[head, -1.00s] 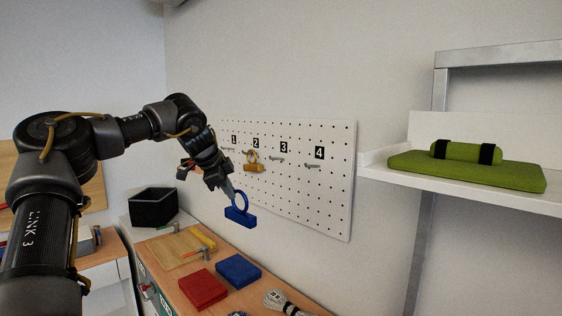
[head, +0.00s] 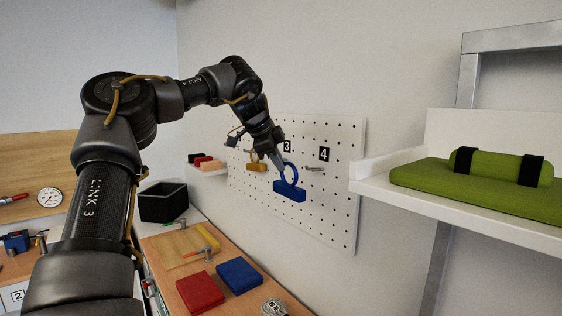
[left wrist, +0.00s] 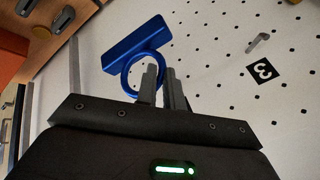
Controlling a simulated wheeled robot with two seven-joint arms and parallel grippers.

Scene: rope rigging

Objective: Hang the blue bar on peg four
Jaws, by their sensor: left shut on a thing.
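The blue bar (head: 289,195) hangs below its blue ring in the head view, in front of the pegboard (head: 345,215). My left gripper (head: 281,167) is shut on the ring. The left wrist view also shows the blue bar (left wrist: 137,42), with the ring between the fingertips (left wrist: 160,78). Peg four (head: 314,169) is empty, under the label 4, just right of the blue ring. In the left wrist view a bare peg (left wrist: 257,42) sits near the label 3. A yellow bar (head: 256,167) hangs on the board to the left. My right gripper is not in view.
A white shelf (head: 365,186) with a green mat and roll juts out right of the pegboard. The workbench below holds a red block (head: 200,291), a blue block (head: 239,275) and a black bin (head: 163,202).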

